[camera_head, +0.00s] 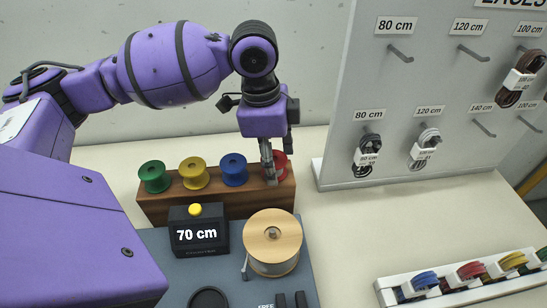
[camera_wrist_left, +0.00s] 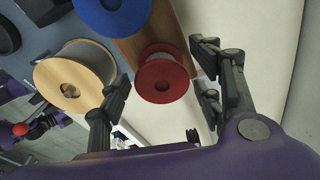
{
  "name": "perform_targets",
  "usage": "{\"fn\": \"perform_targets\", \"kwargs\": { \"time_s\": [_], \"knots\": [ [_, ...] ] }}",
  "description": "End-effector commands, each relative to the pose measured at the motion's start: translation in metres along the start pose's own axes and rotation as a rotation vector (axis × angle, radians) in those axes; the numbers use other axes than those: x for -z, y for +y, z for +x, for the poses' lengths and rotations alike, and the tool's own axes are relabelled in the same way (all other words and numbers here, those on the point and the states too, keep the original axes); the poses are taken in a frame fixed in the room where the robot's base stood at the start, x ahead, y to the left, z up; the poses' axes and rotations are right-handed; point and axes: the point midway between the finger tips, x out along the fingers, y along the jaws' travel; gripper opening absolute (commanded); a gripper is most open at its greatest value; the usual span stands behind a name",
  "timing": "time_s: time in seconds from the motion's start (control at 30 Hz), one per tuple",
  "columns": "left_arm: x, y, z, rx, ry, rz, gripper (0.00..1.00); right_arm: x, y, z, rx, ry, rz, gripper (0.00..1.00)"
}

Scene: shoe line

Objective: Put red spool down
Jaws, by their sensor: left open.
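The red spool (camera_head: 281,166) sits at the right end of the wooden rack (camera_head: 217,207), beside the blue spool. My left gripper (camera_head: 268,172) points down at it and partly hides it in the head view. In the left wrist view the red spool (camera_wrist_left: 162,78) lies between the two spread fingers of my left gripper (camera_wrist_left: 165,95), with a visible space on each side. The left gripper is open. My right gripper is not in view.
Green (camera_head: 154,177), yellow (camera_head: 194,173) and blue (camera_head: 233,170) spools fill the rest of the rack. A "70 cm" display box (camera_head: 197,230) and a large wooden-flanged spool (camera_head: 272,242) stand in front. A hook board (camera_head: 420,100) rises at right. Table between is clear.

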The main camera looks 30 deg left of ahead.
Motion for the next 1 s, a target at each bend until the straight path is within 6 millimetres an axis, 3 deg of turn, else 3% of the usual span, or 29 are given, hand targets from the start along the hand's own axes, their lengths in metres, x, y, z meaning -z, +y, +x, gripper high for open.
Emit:
{"fn": "perform_targets", "kwargs": {
  "time_s": [0.13,0.23,0.7,1.0],
  "knots": [
    [0.0,-0.001,-0.003,0.002,0.0,0.0,0.6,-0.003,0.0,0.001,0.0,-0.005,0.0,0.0],
    [0.001,-0.001,-0.016,0.003,0.0,0.0,0.6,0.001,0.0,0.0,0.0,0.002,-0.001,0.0],
    [0.001,-0.001,-0.109,0.004,0.002,-0.001,0.6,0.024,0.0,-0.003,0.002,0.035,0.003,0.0],
    [0.001,0.0,-0.123,-0.001,0.0,-0.001,0.6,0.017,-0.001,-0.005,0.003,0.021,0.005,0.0]
  ]
}}
